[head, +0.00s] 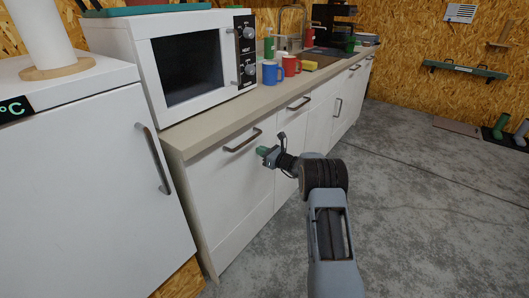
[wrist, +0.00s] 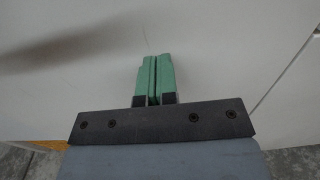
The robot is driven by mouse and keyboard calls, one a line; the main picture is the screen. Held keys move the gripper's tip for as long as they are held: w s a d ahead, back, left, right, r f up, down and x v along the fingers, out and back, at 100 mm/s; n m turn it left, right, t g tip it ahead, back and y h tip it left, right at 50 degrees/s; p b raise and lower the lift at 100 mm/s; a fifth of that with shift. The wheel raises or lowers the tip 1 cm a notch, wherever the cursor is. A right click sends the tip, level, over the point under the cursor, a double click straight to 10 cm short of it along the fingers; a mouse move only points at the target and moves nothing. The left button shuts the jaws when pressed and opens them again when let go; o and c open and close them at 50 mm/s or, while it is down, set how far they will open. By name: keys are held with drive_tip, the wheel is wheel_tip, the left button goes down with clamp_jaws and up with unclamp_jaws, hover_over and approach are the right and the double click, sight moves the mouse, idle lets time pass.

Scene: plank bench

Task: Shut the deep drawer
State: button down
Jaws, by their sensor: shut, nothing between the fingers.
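The deep drawer's tall white front (head: 232,190) is at the near left end of the bench, with a dark bar handle (head: 243,140) near its top. It looks flush or nearly flush with the neighbouring front; I cannot tell if a small gap is left. My gripper (head: 262,151) is just right of and a little below that handle, its green fingers pointing at the drawer front. In the wrist view my gripper (wrist: 155,60) is shut and empty, with the plain white front (wrist: 90,60) filling the view behind it. I cannot tell whether the fingertips touch it.
A white fridge (head: 90,190) with a vertical handle stands left of the bench. The counter holds a microwave (head: 185,65), a blue mug (head: 270,73) and a red mug (head: 291,65). More fronts with handles (head: 299,103) run rightward. The concrete floor (head: 430,200) on the right is open.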

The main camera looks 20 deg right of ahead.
drive_tip(key=shift+w+a+r, duration=0.1)
drive_tip(key=shift+a+r, duration=0.1)
drive_tip(key=shift+a, duration=0.2)
drive_tip(key=shift+d, duration=0.1)
